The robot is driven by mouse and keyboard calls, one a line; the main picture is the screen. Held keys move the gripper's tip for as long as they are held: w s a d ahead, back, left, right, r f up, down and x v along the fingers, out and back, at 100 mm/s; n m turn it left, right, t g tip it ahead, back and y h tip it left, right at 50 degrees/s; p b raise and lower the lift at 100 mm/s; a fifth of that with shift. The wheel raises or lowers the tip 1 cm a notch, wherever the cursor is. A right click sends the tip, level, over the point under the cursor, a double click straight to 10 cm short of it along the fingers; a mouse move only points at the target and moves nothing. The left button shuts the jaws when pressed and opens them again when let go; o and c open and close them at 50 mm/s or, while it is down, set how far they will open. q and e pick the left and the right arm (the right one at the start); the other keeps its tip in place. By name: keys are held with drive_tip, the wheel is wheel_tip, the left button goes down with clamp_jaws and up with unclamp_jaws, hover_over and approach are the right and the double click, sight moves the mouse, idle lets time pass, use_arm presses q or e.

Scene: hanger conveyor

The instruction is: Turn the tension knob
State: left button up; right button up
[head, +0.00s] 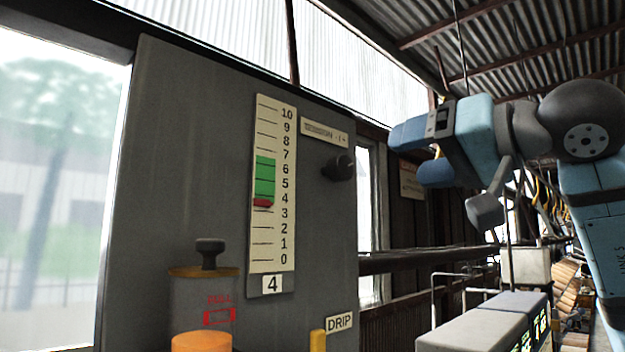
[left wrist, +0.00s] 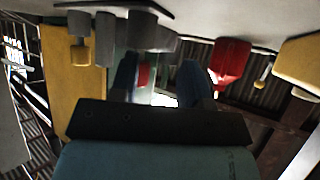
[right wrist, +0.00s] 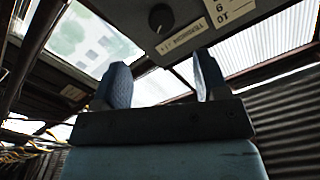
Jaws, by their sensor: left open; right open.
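The tension knob (head: 339,168) is a dark round knob on the grey panel, below a tilted label plate (head: 323,132). It also shows in the right wrist view (right wrist: 160,17), beyond the fingers. The scale (head: 274,235) runs 0 to 10, with a green band (head: 265,177) at about 4 to 7 and a red mark (head: 262,203) just under it. My right gripper (head: 408,155) is open and empty, right of the knob and apart from it. My left gripper (left wrist: 158,75) is open in the left wrist view and outside the head view.
A plate (head: 272,285) reading 4 sits under the scale. A black-knobbed box (head: 203,300) and an orange cylinder (head: 201,342) stand lower left. A DRIP label (head: 339,322) is lower right on the panel (head: 200,130). A grey box (head: 470,330) with green displays stands at right.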

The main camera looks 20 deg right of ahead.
sight(346, 168)
use_arm(q)
drive_tip(key=shift+s+d+r, duration=0.15)
drive_tip(key=shift+s, duration=0.2)
drive_tip(key=shift+s+d+p, duration=0.2)
drive_tip(key=shift+s+d, duration=0.05)
drive_tip(key=shift+s, duration=0.3)
drive_tip(key=shift+s+d+p, duration=0.15)
drive_tip(key=shift+s+d, duration=0.1)
drive_tip(key=shift+s, duration=0.3)
drive_tip(key=r, duration=0.1)
drive_tip(key=p, duration=0.1)
drive_tip(key=w+r+p, duration=0.1)
drive_tip(key=shift+a+r, duration=0.25)
drive_tip(key=shift+r, duration=0.05)
use_arm(e)
drive_tip(key=x, duration=1)
drive_tip(key=shift+w+a+r, duration=0.15)
drive_tip(key=shift+w+r, duration=0.2)
drive_tip(key=shift+r, duration=0.05)
use_arm(q)
drive_tip(key=shift+a+r+p, duration=0.1)
drive_tip(key=shift+a+p, duration=0.05)
drive_tip(key=shift+p, duration=0.2)
use_arm(e)
drive_tip(key=shift+x, duration=0.8)
drive_tip(key=shift+f, duration=0.1)
drive_tip(key=shift+c, duration=0.4)
